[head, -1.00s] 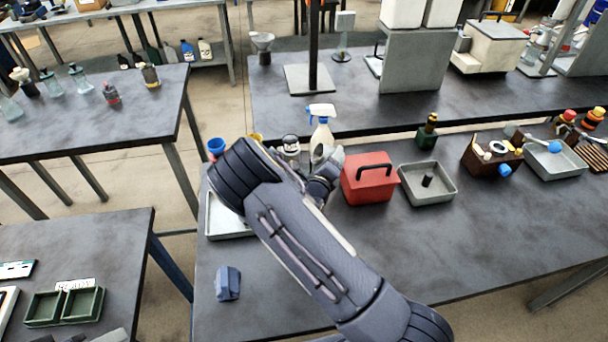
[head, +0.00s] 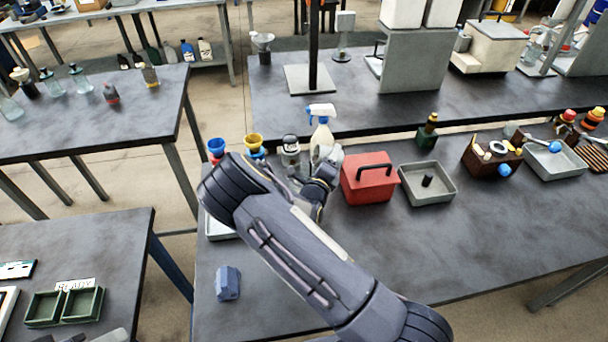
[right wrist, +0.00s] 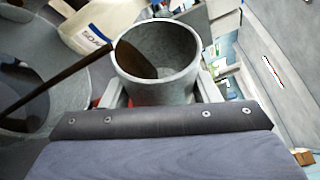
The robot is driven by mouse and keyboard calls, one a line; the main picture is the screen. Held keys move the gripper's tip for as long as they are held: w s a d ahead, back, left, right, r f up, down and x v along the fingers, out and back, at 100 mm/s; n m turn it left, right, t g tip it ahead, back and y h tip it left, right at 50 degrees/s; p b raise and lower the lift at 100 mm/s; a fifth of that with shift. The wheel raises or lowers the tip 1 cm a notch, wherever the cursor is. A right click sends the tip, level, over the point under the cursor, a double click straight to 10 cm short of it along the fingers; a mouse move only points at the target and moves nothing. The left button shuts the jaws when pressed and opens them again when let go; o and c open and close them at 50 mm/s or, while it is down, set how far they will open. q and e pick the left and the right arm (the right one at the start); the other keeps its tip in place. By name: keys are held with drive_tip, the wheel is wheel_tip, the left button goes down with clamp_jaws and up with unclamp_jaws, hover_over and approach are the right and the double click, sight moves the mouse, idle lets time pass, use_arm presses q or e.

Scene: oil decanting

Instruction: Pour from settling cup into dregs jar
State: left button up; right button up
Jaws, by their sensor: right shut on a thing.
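My right gripper (head: 324,172) is over the back of the near table, left of the red toolbox. In the right wrist view it is shut on a grey metal cup (right wrist: 178,90), which looks like the settling cup. Dark brown liquid (right wrist: 134,60) lies against the cup's left inner wall. A dark brown band runs from that rim to the lower left, like a stream, across a round grey vessel (right wrist: 75,88). I cannot tell whether that vessel is the dregs jar. In the head view, a grey jar-like vessel (head: 290,146) stands just behind my gripper. The held cup is not clear there.
A white spray bottle (head: 321,136) stands close behind the gripper. The red toolbox (head: 366,180) and a grey tray (head: 427,190) are to its right. A blue block (head: 228,283) lies front left. The table's front right is clear.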

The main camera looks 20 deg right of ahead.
sight(319, 162)
drive_tip(key=shift+r+n, duration=0.2)
drive_tip(key=shift+n, duration=0.1)
drive_tip(key=shift+w+a+r+n+t+h, duration=0.2)
drive_tip(key=shift+a+n+t+h, duration=0.1)
drive_tip(key=shift+a+n, duration=0.2)
idle(0.4)
drive_tip(key=shift+w+a+r+n, duration=0.1)
drive_tip(key=shift+a+r+n, duration=0.05)
drive_tip(key=shift+a+n, duration=0.15)
drive_tip(key=shift+a+r+n+t, duration=0.15)
drive_tip(key=shift+r+n+t, duration=0.3)
drive_tip(key=shift+n, duration=0.55)
drive_tip(key=shift+w+n+h, duration=0.1)
drive_tip(key=shift+n+h, duration=0.2)
drive_tip(key=shift+a+r+t, duration=0.15)
drive_tip(key=shift+t, duration=0.1)
